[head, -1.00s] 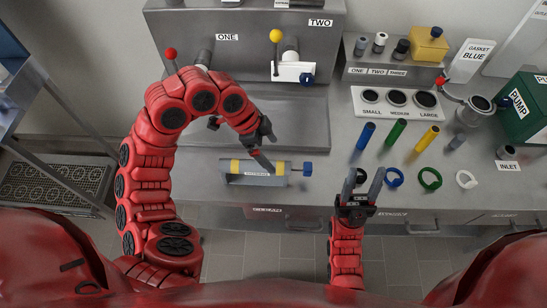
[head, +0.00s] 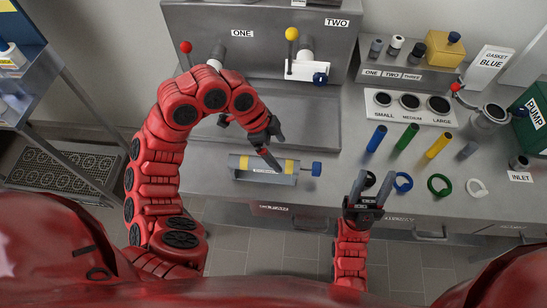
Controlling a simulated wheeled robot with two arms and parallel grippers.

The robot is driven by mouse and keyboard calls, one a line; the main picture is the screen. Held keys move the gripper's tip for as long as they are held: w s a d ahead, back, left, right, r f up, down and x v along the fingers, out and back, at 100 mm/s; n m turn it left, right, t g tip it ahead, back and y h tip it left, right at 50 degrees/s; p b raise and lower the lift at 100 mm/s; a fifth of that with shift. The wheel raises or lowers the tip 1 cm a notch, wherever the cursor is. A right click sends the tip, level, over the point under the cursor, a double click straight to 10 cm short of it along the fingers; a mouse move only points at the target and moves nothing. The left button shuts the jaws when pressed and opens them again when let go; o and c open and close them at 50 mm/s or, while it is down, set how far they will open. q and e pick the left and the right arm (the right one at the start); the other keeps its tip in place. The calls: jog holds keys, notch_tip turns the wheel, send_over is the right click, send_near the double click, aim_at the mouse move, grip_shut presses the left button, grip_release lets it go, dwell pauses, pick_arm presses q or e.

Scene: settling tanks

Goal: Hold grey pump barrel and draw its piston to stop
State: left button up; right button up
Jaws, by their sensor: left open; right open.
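The grey pump barrel (head: 240,171) lies on its side on the bench, with yellow bands and a small label too small to read. Its piston ends in a blue knob (head: 316,169) at the right end, with a short length of grey rod showing. My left gripper (head: 270,148) is open above the barrel's right half; one finger reaches down over the barrel, and I cannot tell whether it touches. My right gripper (head: 373,183) is open and empty at the bench's front edge, to the right of the knob and apart from it.
Blue (head: 403,182), green (head: 440,185) and white (head: 476,188) rings lie right of my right gripper. Behind them stand blue, green and yellow cylinders (head: 438,146). A steel housing with red and yellow ball levers (head: 291,35) stands behind the barrel.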

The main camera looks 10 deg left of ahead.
aim_at(293, 171)
pick_arm(q)
jog(key=x, duration=1)
jog(key=shift+d+f, duration=0.2)
jog(key=shift+f, duration=0.1)
jog(key=shift+d+f, duration=0.15)
jog(key=shift+f, duration=0.5)
grip_shut()
